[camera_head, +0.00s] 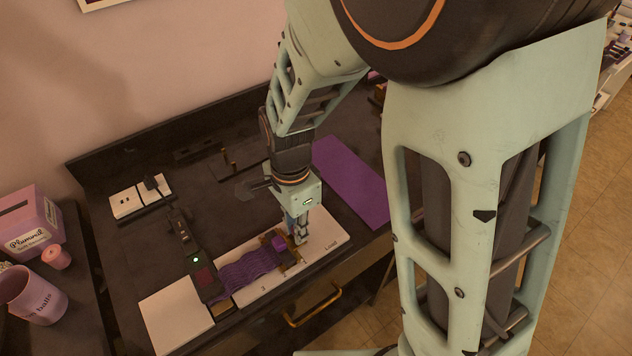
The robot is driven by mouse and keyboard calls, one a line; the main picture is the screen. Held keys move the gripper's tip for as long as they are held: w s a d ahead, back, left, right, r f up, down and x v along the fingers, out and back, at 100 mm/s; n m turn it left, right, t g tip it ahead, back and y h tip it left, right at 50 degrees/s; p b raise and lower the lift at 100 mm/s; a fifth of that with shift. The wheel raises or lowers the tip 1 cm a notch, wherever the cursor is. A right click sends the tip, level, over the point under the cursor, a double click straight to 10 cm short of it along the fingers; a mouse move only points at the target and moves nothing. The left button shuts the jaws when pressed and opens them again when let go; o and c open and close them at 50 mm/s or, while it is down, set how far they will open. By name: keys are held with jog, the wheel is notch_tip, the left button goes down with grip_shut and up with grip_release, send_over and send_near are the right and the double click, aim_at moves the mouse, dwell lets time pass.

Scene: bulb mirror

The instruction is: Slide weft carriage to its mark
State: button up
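The weft carriage appears to be the small brass-framed piece with a purple block (279,243) on a white board (326,238) at the front of the dark bench. Pleated purple fabric (247,269) spreads left from it toward a dark bar-shaped device (196,257) with a green light. The board has a "LOAD" label at its right end and a "3" near its front edge. My gripper (298,238) points down at the right side of the carriage, very close to it. Its fingertips are small and partly merged with the carriage, so contact and opening cannot be told.
A white plate (175,315) lies left of the device. A flat purple sheet (350,180) lies behind and right. A white switch panel (139,197) sits at the back left. A pink box (32,228) and cup (38,296) stand far left. A brass drawer handle (313,306) projects in front.

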jog(key=o, duration=0.7)
notch_tip(320, 180, up, 7)
jog(key=p, duration=0.6)
jog(key=shift+r+p, duration=0.1)
jog(key=shift+p, duration=0.25)
